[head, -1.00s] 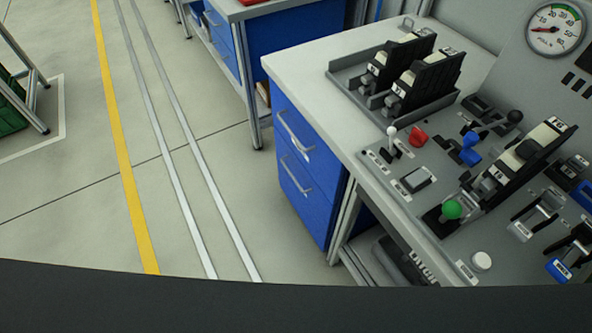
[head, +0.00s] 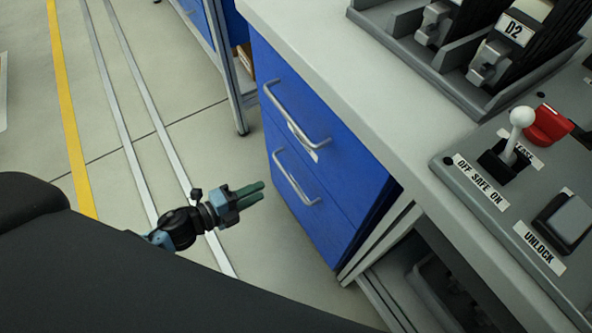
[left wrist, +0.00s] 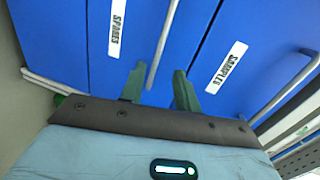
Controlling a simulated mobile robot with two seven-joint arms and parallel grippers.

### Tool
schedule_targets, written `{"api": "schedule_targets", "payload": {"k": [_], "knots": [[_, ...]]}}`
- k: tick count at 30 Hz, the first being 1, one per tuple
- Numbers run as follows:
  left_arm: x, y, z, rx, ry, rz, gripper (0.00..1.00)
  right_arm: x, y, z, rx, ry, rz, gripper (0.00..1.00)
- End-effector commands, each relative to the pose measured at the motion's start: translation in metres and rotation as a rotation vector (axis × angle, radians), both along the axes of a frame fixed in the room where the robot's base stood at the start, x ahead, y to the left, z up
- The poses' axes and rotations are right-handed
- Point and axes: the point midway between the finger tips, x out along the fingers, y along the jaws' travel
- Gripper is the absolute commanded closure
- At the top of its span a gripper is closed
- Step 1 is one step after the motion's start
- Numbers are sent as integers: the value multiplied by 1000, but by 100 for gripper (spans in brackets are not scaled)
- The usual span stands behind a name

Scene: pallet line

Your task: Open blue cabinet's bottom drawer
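The blue cabinet under the worktop has two drawers, both shut. The top drawer (head: 340,165) has a bar handle (head: 297,118) and a white label. The bottom drawer (head: 330,228) has its own bar handle (head: 293,180). My left gripper (head: 262,192) is just left of the bottom handle, pointing at the cabinet front. In the left wrist view, its two green fingers (left wrist: 160,88) are apart and empty, with a handle (left wrist: 162,45) ahead, in line with the gap between them. Labels read SPARES (left wrist: 117,28) and SAMPLES (left wrist: 226,67). My right gripper is not in view.
The grey worktop (head: 330,55) overhangs the cabinet, with a control panel (head: 500,215) on the right. A second blue unit's leg (head: 238,105) stands behind. The floor left of the cabinet is clear, with a yellow line (head: 70,120).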

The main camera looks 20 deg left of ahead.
Motion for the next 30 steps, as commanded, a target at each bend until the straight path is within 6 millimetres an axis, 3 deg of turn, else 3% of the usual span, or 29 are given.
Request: {"api": "schedule_targets", "payload": {"k": [3, 11, 24, 30], "knots": [[8, 1, -7, 38, -28, -33, 68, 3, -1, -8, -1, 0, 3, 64], [12, -1, -5, 45, -38, -41, 68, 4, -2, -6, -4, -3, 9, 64], [57, -36, -18, 42, -37, -39, 68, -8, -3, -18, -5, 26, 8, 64], [68, -45, -21, 44, -36, -39, 68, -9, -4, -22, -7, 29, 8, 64]]}}
